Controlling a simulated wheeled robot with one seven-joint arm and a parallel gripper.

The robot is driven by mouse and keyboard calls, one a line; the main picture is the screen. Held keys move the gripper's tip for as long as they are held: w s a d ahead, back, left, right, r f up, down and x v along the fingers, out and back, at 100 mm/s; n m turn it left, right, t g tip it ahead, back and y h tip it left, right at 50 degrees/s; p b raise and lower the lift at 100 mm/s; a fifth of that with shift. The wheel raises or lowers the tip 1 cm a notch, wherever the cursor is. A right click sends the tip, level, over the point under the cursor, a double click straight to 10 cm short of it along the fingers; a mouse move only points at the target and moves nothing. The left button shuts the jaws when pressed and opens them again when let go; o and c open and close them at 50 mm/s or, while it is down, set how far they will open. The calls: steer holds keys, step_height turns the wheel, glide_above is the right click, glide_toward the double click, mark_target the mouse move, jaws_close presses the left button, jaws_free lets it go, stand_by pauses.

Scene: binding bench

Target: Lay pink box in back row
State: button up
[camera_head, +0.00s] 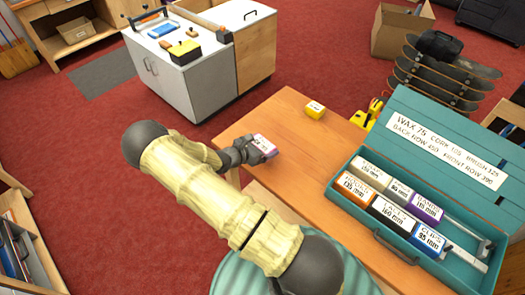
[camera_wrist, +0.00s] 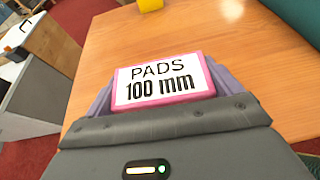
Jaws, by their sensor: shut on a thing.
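The pink box, with a white label "PADS 100 mm", is in my gripper in the wrist view (camera_wrist: 162,84), label facing up. In the head view the pink box (camera_head: 265,146) is above the wooden table's left part, well left of the teal case (camera_head: 345,201). My gripper (camera_head: 258,151) is shut on it, with a finger on each side. The case is open. Its back row holds a beige box (camera_head: 372,173), a grey box (camera_head: 399,192) and a purple "BANDS 115 mm" box (camera_head: 427,207), with a gap to their right.
The front row holds an orange box (camera_head: 355,190), a black box (camera_head: 391,213) and a blue "CLIPS 95 mm" box (camera_head: 429,239), with room to the right. The raised lid (camera_head: 470,150) stands behind. A yellow box (camera_head: 315,109) sits at the table's far edge. The table's middle is clear.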

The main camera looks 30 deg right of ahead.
steer(key=shift+f+p, duration=0.5)
steer(key=shift+f, duration=1.2)
steer(key=shift+f, duration=0.3)
steer(key=o, duration=0.8)
steer(key=shift+c, duration=0.2)
steer(key=r+b+v, duration=0.1)
steer(key=b+v, duration=0.4)
steer(key=v, duration=1.2)
steer(key=shift+s, duration=0.15)
